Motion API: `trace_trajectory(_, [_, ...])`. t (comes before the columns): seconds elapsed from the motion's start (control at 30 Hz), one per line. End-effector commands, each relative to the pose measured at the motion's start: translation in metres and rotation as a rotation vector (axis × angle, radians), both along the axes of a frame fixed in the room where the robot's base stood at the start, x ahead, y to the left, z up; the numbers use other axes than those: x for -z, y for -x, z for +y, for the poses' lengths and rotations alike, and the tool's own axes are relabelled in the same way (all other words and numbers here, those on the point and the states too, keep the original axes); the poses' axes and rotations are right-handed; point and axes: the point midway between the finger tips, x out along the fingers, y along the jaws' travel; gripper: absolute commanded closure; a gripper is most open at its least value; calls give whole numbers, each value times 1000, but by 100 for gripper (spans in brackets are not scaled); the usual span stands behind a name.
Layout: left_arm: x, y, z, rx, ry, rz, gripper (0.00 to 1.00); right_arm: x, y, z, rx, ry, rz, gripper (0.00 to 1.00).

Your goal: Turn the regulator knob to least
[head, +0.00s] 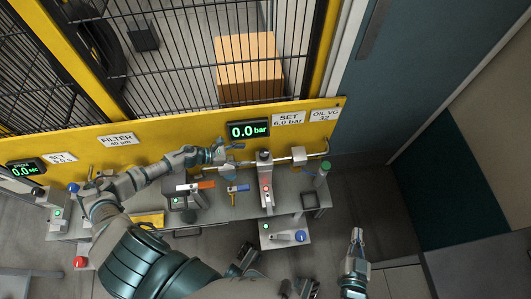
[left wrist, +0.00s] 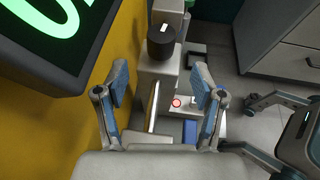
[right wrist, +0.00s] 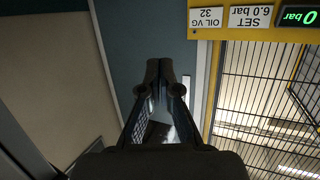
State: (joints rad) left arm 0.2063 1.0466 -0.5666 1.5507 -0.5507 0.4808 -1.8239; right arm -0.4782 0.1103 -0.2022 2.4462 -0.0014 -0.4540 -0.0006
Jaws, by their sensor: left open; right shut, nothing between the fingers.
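The regulator knob is a black cylinder (left wrist: 161,42) with a white mark on its top, on a grey unit in the left wrist view. In the head view its dark top (head: 264,155) shows on the upright unit below the display. My left gripper (head: 225,152) is open, just left of the knob. In the left wrist view its fingers (left wrist: 160,82) stand apart with the knob ahead, between their lines and not touched. The pressure display (head: 248,129) reads 0.0 bar. My right gripper (head: 357,238) is shut and empty, low right; its closed fingers (right wrist: 160,78) show in the right wrist view.
A yellow panel (head: 180,146) with a wire cage stands behind the bench. A sign (head: 289,119) reads SET 6.0 bar. Orange-handled (head: 204,184) and blue-handled (head: 238,188) parts lie left of the regulator. A green-topped cylinder (head: 324,167) stands right.

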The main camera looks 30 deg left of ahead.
Motion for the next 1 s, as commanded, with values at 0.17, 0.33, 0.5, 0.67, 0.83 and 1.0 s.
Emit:
trace_trajectory(0.17, [16,-28,-30,1,0,-3,31,-14,-6,4,-2,-34,-113,100])
trace_trajectory(0.33, [27,-48,-52,0,-2,-1,31,-26,-8,4,-3,-59,-189,100])
trace_trajectory(0.5, [34,-58,-63,-1,-1,-1,31,-33,-9,6,-4,-70,-235,100])
trace_trajectory(0.67, [36,-61,-65,-1,0,-1,31,-36,-9,7,-4,-71,-247,100])
trace_trajectory(0.83, [36,-61,-65,-1,1,0,31,-35,-10,8,-3,-71,-246,100])
trace_trajectory(1.0, [35,-61,-65,-1,0,0,69,-35,-10,7,-3,-72,-244,100])
